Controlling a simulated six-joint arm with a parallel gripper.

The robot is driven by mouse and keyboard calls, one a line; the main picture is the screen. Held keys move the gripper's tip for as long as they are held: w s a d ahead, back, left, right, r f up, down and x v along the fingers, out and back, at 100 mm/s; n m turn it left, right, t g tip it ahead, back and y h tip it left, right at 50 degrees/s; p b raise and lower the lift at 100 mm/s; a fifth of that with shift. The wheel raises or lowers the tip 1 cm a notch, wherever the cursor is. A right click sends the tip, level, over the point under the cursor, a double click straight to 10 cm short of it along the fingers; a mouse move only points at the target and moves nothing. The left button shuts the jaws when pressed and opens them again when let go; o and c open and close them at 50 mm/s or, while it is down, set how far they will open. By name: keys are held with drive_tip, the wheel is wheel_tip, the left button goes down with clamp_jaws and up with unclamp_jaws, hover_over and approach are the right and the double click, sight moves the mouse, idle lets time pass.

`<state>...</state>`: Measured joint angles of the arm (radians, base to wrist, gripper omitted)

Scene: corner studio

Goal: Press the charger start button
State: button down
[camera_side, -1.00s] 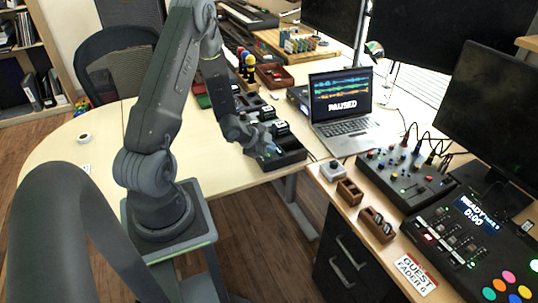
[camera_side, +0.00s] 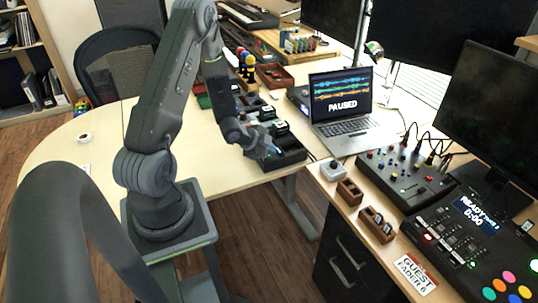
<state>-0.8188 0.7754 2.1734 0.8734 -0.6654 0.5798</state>
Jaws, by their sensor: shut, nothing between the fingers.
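The charger appears to be the black unit (camera_side: 292,158) at the front edge of the pale table, with black blocks in its bays. My gripper (camera_side: 275,151) is shut and empty, low over the charger's near left part. Its tips show a small blue patch. I cannot tell whether the tips touch the charger. The start button cannot be made out; my gripper may hide it.
A laptop (camera_side: 343,128) reading PAUSED stands right of the charger. A white button box (camera_side: 333,170), wooden holders and mixers fill the right desk. The table's left part is mostly clear.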

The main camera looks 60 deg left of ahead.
sight(269, 156)
idle(0.7)
drive_tip(key=shift+r, duration=0.35)
drive_tip(key=shift+r, duration=0.15)
drive_tip(key=shift+r, duration=2.9)
